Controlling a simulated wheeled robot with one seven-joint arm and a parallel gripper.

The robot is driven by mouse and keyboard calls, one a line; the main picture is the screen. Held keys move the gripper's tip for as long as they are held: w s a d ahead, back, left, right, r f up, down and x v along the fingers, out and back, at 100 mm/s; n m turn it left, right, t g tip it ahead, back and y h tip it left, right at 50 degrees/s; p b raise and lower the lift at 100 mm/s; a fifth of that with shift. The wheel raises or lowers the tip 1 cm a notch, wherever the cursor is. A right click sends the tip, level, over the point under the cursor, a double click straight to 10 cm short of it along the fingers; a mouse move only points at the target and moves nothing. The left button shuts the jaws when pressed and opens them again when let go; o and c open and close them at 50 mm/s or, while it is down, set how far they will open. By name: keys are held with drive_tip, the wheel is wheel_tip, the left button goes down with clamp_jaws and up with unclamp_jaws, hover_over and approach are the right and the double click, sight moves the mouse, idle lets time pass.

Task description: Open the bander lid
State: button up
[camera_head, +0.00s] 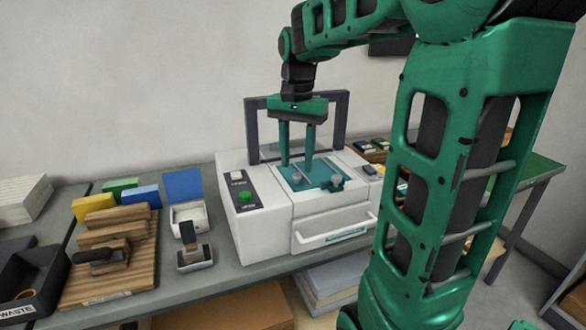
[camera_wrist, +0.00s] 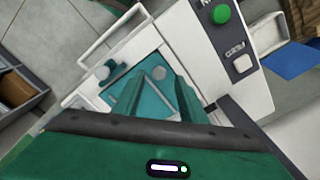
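The bander (camera_head: 262,225) is a white box machine on the bench, with a teal top plate (camera_head: 318,178) and a dark grey upright frame (camera_head: 340,115) at its back. A faint clear panel seems to show inside the frame; I cannot tell whether it is the lid or how far it is open. My gripper (camera_head: 297,161) points down over the teal plate, in front of the frame, with its two teal fingers apart and nothing seen between them. In the wrist view the open fingers (camera_wrist: 160,82) also lie over the plate (camera_wrist: 122,76). Contact cannot be told.
A green button (camera_head: 245,197) and a white button sit on the bander's left panel; a front handle (camera_head: 335,232) runs below. My arm hides the right side.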

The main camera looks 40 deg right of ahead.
drive_tip(key=shift+f, duration=1.45)
clamp_jaws()
